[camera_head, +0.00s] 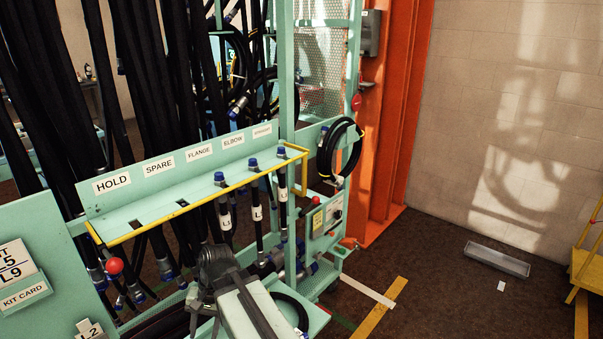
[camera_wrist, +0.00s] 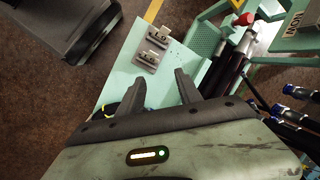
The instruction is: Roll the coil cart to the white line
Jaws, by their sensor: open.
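My gripper (camera_wrist: 208,72) is open, with two dark fingers apart and nothing seen between them in the wrist view. Ahead of and beside the fingers is a mint-green panel (camera_wrist: 128,72) carrying two small metal clips (camera_wrist: 150,50). A dark hose with a yellow mark shows by the left finger. In the head view, a low mint-green tray (camera_head: 316,318) with a black hose curve stands beside my arm at the bottom; I cannot tell whether it is the coil cart. A white line (camera_head: 368,291) lies on the brown floor to its right, meeting a yellow line.
The mint-green rack (camera_head: 190,190) has labelled slots, a yellow rail (camera_head: 180,210) and hanging black hoses. A hose coil (camera_head: 341,148) hangs on its right post. An orange column (camera_head: 393,120) stands behind.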

